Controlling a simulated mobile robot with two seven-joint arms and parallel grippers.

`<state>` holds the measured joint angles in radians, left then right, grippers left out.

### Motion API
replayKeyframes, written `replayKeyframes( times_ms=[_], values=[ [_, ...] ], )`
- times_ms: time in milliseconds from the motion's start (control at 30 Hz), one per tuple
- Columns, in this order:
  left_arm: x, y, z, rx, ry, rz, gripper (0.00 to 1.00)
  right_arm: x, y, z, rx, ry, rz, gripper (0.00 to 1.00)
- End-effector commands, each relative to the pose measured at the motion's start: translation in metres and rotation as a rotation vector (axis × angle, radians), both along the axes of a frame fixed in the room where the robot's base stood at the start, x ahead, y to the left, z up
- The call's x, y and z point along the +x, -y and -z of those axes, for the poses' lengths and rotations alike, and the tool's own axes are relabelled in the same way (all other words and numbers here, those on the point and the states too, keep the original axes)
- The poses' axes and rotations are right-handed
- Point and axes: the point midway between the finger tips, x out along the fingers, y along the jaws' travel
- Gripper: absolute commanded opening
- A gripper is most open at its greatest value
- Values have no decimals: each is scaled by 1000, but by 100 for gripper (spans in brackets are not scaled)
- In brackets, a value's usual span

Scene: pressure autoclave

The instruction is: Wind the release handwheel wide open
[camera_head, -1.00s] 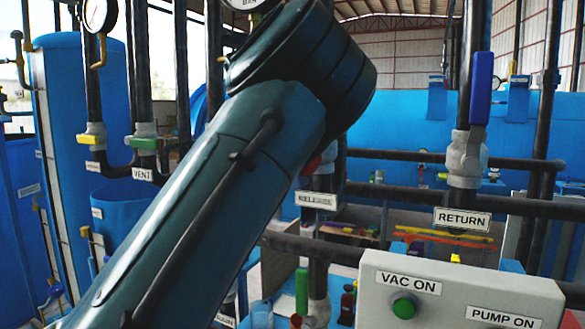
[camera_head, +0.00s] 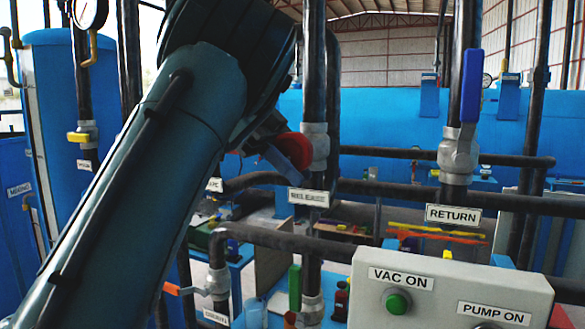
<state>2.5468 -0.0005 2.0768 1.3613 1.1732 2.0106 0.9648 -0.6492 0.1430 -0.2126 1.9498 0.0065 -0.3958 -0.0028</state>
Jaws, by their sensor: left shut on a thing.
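The red release handwheel (camera_head: 292,150) sits on the left side of a grey valve body on a vertical black pipe, just above the RELEASE label (camera_head: 308,197). My left arm comes in from the lower left and crosses the left half of the head view. My left gripper (camera_head: 270,142) is at the left side of the handwheel and shut on it. The fingers are dark and partly hidden behind my arm, so the exact grip on the rim cannot be made out. My right gripper is not in view.
A grey control box (camera_head: 450,292) with a green VAC ON button stands at the lower right. The RETURN valve with a blue lever (camera_head: 471,85) is to the right. Black horizontal pipes (camera_head: 440,195) run behind and below the handwheel. A gauge (camera_head: 90,12) hangs upper left.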

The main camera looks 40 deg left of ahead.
Motion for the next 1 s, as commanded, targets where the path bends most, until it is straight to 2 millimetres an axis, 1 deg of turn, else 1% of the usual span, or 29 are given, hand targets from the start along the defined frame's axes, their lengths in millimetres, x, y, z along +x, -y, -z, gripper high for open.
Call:
replayKeyframes(
  times_ms=[100,133,400,633,733,867,1000],
  values=[
    [0,0,3,1,-6,0,0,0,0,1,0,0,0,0],
    [0,0,3,1,-6,-1,23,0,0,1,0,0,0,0],
    [0,0,2,2,-4,-1,44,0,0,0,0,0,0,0],
    [0,-1,1,1,-3,-1,44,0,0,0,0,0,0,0],
    [-1,-5,-4,0,-1,-1,44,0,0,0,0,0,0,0],
    [-6,-19,-17,-2,4,-1,44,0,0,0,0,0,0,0],
    [-13,-41,-38,-3,7,1,44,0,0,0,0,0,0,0]
  ],
)
